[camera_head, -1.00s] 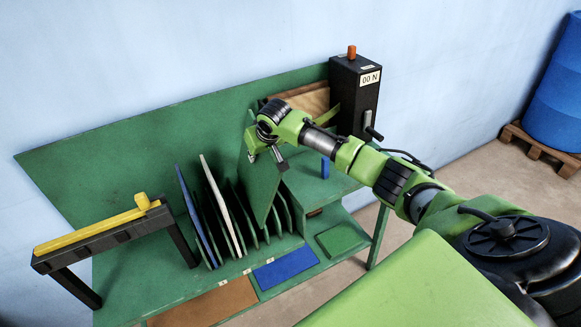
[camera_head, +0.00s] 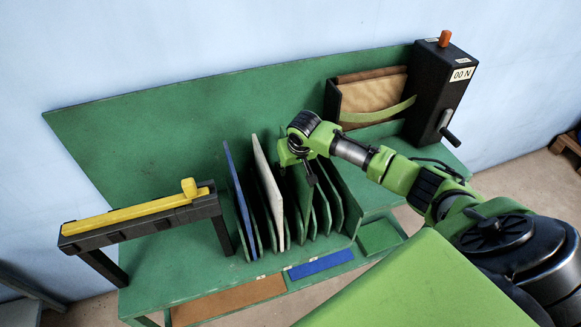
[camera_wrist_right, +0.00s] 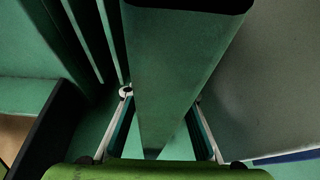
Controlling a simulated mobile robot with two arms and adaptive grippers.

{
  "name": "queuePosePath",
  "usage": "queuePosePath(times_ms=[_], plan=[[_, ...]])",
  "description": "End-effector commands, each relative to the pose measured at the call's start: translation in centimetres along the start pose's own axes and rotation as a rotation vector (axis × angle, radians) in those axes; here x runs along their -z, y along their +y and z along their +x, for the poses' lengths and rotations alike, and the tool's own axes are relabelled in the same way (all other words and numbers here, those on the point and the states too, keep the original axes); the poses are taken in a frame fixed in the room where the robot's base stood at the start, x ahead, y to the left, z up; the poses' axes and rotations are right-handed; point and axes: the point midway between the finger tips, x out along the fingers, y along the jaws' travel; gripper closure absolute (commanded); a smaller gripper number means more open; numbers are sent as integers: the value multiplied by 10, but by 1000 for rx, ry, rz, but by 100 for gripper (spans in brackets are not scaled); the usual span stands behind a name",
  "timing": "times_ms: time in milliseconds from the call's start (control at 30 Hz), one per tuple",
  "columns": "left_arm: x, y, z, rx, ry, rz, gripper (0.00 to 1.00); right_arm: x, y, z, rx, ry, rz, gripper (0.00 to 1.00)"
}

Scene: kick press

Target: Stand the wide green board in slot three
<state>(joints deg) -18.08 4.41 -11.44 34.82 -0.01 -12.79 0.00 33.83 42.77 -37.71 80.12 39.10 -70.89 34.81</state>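The slotted rack (camera_head: 328,214) stands on the green bench, with thin green dividers. The wide green board (camera_head: 303,190) is upright below my right gripper (camera_head: 301,167), among the rack's dividers in the head view. My left gripper is not in view.
A yellow bar on a black stand (camera_head: 140,218) is at the left. A black box with a crank (camera_head: 440,95) and a bin with a tan panel (camera_head: 372,100) are at the back right. Brown (camera_head: 228,300) and blue (camera_head: 320,263) panels lie along the front.

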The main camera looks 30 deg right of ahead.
Motion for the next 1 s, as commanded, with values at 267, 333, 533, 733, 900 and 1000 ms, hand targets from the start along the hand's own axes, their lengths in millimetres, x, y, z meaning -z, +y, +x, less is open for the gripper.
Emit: queuePosePath(times_ms=[267,333,533,733,900,1000], plan=[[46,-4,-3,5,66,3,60,2,0,-22,3,3,-1,75],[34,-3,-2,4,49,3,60,2,0,-34,4,4,-1,75],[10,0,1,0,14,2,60,3,0,-78,5,5,-1,75],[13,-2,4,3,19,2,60,3,-1,-112,5,3,0,75],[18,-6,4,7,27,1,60,3,-1,-125,5,2,-1,75],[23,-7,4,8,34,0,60,3,-1,-127,5,2,0,75]])
